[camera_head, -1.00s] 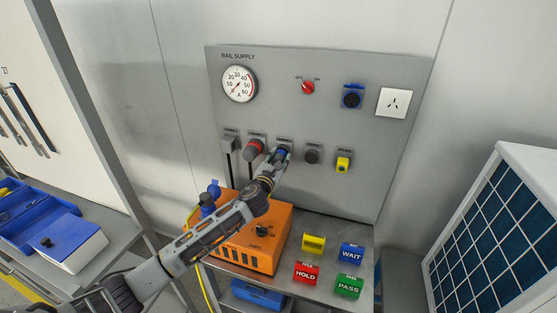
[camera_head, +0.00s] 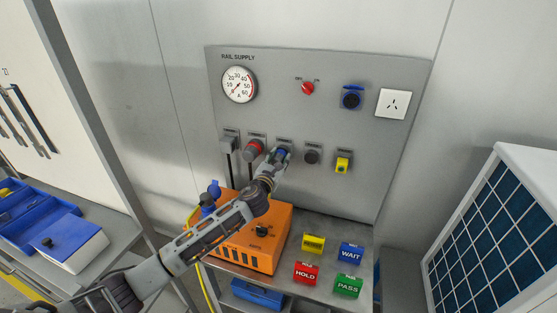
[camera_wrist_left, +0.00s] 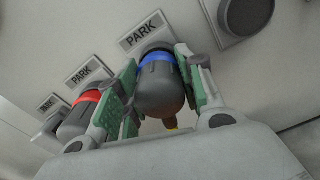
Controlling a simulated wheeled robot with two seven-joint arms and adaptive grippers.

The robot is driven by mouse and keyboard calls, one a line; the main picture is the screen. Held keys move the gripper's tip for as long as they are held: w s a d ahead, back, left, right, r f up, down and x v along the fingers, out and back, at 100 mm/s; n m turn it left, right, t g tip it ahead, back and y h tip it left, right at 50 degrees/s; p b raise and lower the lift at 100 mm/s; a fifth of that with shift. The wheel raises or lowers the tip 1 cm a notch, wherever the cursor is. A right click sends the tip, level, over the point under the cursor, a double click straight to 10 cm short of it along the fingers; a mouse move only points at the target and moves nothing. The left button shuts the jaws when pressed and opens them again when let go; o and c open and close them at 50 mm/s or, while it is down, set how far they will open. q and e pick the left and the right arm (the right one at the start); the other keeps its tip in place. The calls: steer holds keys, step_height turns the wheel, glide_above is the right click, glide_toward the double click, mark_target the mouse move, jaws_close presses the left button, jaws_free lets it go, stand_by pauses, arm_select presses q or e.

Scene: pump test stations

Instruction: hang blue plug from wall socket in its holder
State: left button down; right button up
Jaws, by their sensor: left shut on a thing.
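The blue plug (camera_wrist_left: 160,82), dark grey with a blue collar, is between the fingers of my left gripper (camera_wrist_left: 165,90) in the left wrist view. It sits at a holder under a PARK label (camera_wrist_left: 145,31). In the head view my left gripper (camera_head: 280,159) reaches the panel's lower row and largely covers the blue plug (camera_head: 282,153). I cannot tell how deeply the plug sits in the holder. The blue wall socket (camera_head: 351,99), lid raised, is empty at the upper right of the panel. My right gripper is not in view.
A red-collared plug (camera_head: 254,148) is parked just left of my gripper. An empty-looking dark holder (camera_head: 312,156) and a yellow piece (camera_head: 343,165) are to the right. An orange box (camera_head: 253,240) stands below, beside several coloured blocks on the bench (camera_head: 328,230).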

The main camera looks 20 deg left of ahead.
arm_select(q)
steer(key=shift+w+p, duration=0.3)
steer(key=shift+p, duration=0.55)
stand_by(2.3)
steer(key=shift+w, duration=0.2)
stand_by(0.8)
stand_by(0.3)
steer(key=c, duration=0.8)
jaws_free()
steer(key=shift+s, duration=0.1)
steer(key=shift+s+a, duration=0.15)
steer(key=shift+s, duration=5.75)
